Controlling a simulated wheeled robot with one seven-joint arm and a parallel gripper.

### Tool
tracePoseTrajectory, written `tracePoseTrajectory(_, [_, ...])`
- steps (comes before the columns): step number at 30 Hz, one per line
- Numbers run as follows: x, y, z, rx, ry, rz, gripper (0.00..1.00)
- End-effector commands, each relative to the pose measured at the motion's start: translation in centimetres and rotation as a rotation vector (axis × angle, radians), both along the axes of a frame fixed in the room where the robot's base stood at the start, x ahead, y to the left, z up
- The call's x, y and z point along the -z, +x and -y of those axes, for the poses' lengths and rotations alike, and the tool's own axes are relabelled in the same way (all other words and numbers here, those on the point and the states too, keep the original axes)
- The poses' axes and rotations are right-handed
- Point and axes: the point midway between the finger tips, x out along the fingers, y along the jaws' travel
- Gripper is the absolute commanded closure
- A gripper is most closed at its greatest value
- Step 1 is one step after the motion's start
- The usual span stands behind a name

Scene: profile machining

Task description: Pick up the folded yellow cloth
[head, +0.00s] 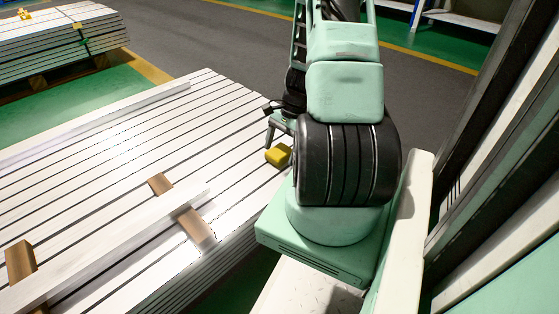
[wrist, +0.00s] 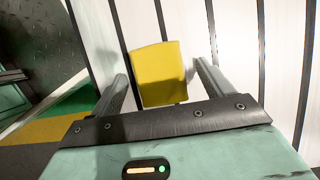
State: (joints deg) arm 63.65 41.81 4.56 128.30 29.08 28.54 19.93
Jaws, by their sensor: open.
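The folded yellow cloth (head: 278,155) lies on the stack of white profiles, near its right edge in the head view. In the wrist view the yellow cloth (wrist: 160,74) appears as a block between and a little beyond my fingers. My gripper (wrist: 164,72) is open, with one finger on each side of the cloth and a visible gap at each side. In the head view my gripper (head: 270,126) is just above and beside the cloth, partly hidden by my arm. I cannot tell how far above the cloth the fingertips are.
The white profile stack (head: 110,150) fills the left. Brown wooden blocks (head: 160,184) and a long loose profile (head: 110,243) lie on it. A second stack (head: 60,45) stands at the back left. Grey floor (head: 190,40) lies open behind.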

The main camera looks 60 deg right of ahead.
Motion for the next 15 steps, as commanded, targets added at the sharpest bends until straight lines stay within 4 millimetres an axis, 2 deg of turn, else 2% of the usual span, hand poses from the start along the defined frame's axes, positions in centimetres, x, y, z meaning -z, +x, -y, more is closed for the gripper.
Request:
tracePoseTrajectory(5, [-0.05,0.01,-0.03,0.000,0.000,0.000,0.20])
tracePoseTrajectory(6, [-0.05,0.01,-0.03,0.000,0.000,0.000,0.23])
tracePoseTrajectory(11, [-0.06,0.01,-0.03,0.000,0.000,0.000,0.67])
tracePoseTrajectory(15, [-0.06,0.00,-0.03,0.000,0.000,0.000,0.72])
